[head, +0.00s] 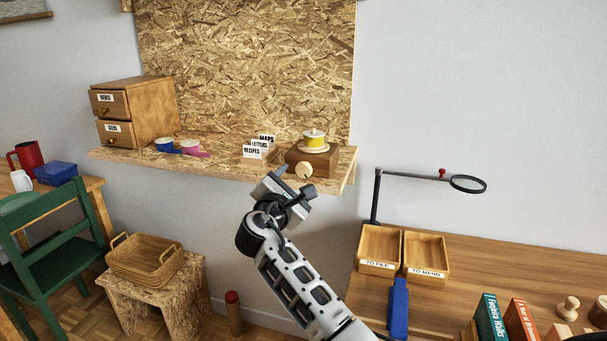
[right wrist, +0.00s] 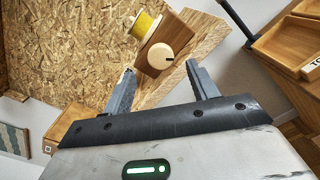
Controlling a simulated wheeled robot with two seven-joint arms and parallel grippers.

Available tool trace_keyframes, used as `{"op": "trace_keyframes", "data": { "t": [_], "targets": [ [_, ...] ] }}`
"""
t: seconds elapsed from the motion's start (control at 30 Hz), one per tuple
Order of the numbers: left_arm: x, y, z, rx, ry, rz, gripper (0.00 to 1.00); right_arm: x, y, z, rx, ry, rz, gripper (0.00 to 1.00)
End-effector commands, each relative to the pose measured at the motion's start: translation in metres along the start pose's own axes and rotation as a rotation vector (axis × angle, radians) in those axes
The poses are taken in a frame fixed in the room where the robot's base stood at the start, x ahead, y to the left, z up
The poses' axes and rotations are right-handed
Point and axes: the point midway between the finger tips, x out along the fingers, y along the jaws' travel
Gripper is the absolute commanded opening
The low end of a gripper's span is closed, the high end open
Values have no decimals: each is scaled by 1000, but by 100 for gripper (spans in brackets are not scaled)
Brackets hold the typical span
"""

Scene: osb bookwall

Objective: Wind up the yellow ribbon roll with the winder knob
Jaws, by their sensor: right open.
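The yellow ribbon roll (head: 313,137) sits on top of a wooden winder box (head: 322,161) at the right end of the OSB shelf. The round pale winder knob (head: 304,170) is on the box's front. In the right wrist view the roll (right wrist: 144,25), the box (right wrist: 176,40) and the knob (right wrist: 160,56) show beyond the fingers. My right gripper (head: 291,181) is open and empty just in front of the shelf edge. In the right wrist view its fingers (right wrist: 160,84) stand apart, with the knob ahead between them, apart from both. My left gripper is not in view.
Label cards (head: 258,148), a blue roll (head: 164,145), a pink roll (head: 190,146) and a drawer box (head: 134,110) stand on the shelf (head: 225,167). A magnifier lamp (head: 467,184) and wooden trays (head: 380,247) are on the right desk. A basket (head: 146,261) stands below the shelf.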

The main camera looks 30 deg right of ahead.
Motion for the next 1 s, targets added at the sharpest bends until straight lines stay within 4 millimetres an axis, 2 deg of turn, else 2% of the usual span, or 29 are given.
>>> {"op": "trace_keyframes", "data": {
  "t": [0.23, 0.77, 0.87, 0.97, 1.0],
  "targets": [
    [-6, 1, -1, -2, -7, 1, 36, -16, 6, -3, 0, -2, 1, 59],
    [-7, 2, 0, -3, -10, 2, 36, -17, 6, -3, 2, -3, 1, 59],
    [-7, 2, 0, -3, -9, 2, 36, -20, -5, -8, 39, 21, -16, 59],
    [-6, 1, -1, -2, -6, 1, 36, -35, -39, -24, 161, 95, -82, 59],
    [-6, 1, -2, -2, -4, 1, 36, -45, -59, -33, 237, 137, -126, 59]
  ]
}}
